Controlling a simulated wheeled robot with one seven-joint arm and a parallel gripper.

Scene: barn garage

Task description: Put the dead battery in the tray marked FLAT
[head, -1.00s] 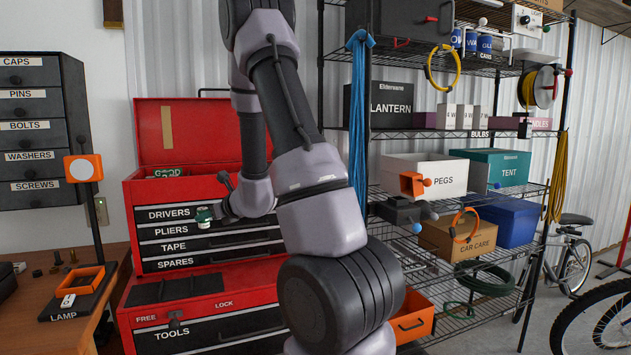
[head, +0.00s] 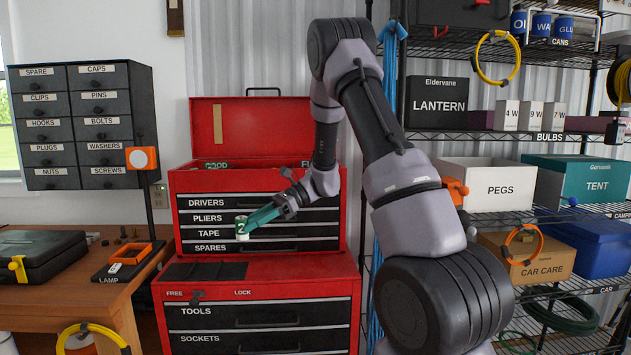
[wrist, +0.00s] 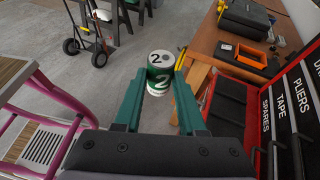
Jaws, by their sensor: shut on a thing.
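My gripper (head: 256,220) is shut on a green and white battery (head: 242,228) marked 2. It holds the battery in the air in front of the red tool chest's drawers, left of my arm. In the wrist view the battery (wrist: 160,72) sits upright between the teal fingertips (wrist: 158,92). The open chest top shows a GOOD label (head: 216,165) at its left. A label at its right (head: 306,163) shows only its first letters, beginning with F; my arm hides the rest. The inside of the chest top is mostly hidden.
The red chest (head: 180,210) has a raised lid (head: 255,125) behind its open top. A wooden bench (head: 75,292) with a lamp stand (head: 128,262) and black case (head: 42,255) stands left. Loaded wire shelves (head: 490,135) stand right. In the wrist view a pink-framed stool (wrist: 45,122) is left.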

